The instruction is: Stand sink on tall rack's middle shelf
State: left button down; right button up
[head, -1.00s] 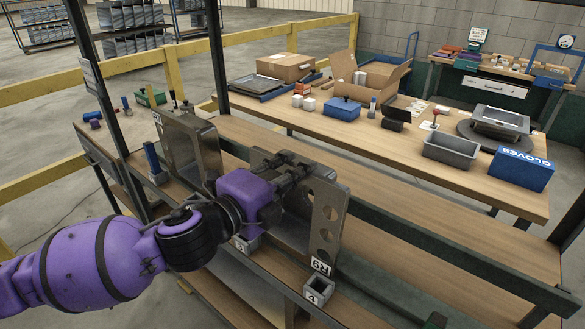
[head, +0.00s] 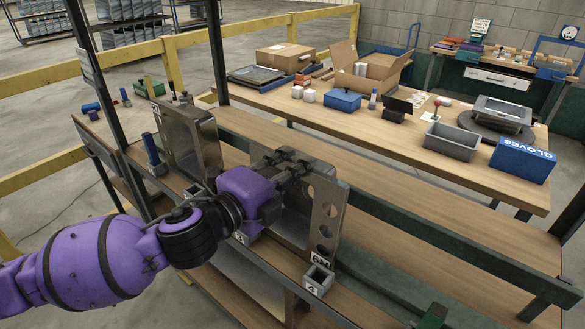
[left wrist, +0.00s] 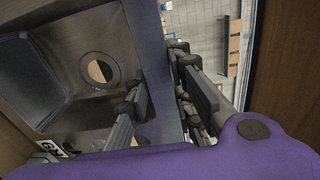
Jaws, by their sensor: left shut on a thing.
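My left gripper (head: 290,168) is shut on the upper edge of a grey metal sink (head: 327,215) with round holes in its flange. The sink is on edge, close above or touching the rack shelf (head: 262,262); my arm hides much of it, and contact is unclear. Its bowl and drain hole (left wrist: 98,70) show in the left wrist view, beside the gripper's fingers (left wrist: 165,95). The sink's lower front corner is beside a small block marked 4 (head: 318,281). My right gripper is not in view.
Another metal sink (head: 190,140) stands upright to the left, behind a blue-topped post (head: 152,155). Dark rack uprights (head: 218,60) rise at the left. A long, mostly bare wooden surface (head: 400,205) lies beyond, then a workbench with boxes and a grey bin (head: 452,140).

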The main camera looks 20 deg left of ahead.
pick_arm(q)
jog(key=shift+s+f, duration=0.15)
jog(key=shift+f, duration=0.3)
dwell(0.3)
jog(key=c, duration=1.5)
grip_release()
jog(key=shift+o, duration=0.2)
jog(key=shift+r, duration=0.15)
